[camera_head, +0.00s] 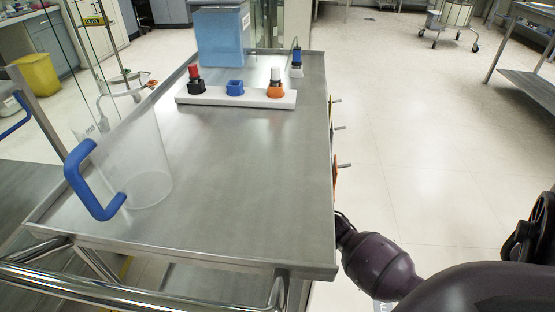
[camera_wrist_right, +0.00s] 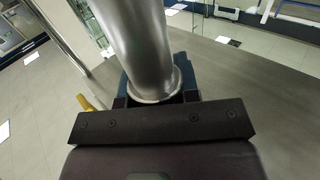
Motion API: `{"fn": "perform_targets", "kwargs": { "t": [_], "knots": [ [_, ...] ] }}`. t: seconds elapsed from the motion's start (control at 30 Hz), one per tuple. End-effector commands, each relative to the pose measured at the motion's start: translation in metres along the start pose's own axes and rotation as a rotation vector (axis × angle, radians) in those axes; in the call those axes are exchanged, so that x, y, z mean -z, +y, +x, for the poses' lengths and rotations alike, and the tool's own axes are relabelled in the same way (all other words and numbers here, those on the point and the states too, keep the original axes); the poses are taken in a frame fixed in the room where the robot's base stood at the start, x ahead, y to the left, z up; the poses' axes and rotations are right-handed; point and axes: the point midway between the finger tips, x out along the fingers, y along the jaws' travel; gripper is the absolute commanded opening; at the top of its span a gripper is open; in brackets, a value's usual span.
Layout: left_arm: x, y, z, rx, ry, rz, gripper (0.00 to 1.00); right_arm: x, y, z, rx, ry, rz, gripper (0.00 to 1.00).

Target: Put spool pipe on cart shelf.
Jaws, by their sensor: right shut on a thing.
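The spool pipe (camera_wrist_right: 138,38), a shiny grey metal tube with a flanged end, fills the upper middle of the right wrist view. My right gripper (camera_wrist_right: 155,98) is shut on it at the flanged end. A flat grey surface (camera_wrist_right: 250,80) lies beyond it on the right; I cannot tell whether it is the cart shelf. In the head view my right arm reaches to the right edge of the metal cart (camera_head: 250,215), and its gripper and the pipe are hidden below the cart top. My left gripper is not in view.
On the cart top stand a clear jug (camera_head: 145,170) with a blue handle, a white rack (camera_head: 215,98) with coloured pieces, a small blue-and-white bottle (camera_head: 296,62) and a blue container (camera_head: 220,40). Small tools (camera_head: 338,128) stick out along the right edge.

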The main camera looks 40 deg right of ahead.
Motion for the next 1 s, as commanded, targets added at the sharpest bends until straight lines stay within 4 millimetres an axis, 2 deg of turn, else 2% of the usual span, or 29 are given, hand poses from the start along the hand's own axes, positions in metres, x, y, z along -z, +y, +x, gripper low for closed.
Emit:
{"fn": "perform_targets", "kwargs": {
  "t": [0.1,0.3,0.6,0.9,1.0],
  "knots": [
    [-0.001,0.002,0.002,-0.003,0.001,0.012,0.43,-0.003,0.000,0.023,0.002,0.000,-0.001,0.00],
    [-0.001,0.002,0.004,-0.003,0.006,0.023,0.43,-0.001,0.000,0.044,0.001,0.001,0.000,0.00],
    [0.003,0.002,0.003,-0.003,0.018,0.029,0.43,0.000,0.000,0.058,0.001,0.003,0.001,0.00],
    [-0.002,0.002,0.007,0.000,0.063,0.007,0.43,-0.032,0.000,0.055,0.000,-0.004,0.000,0.00],
    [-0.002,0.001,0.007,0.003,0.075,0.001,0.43,-0.035,0.000,0.055,0.000,-0.001,0.000,0.00]
  ]
}}
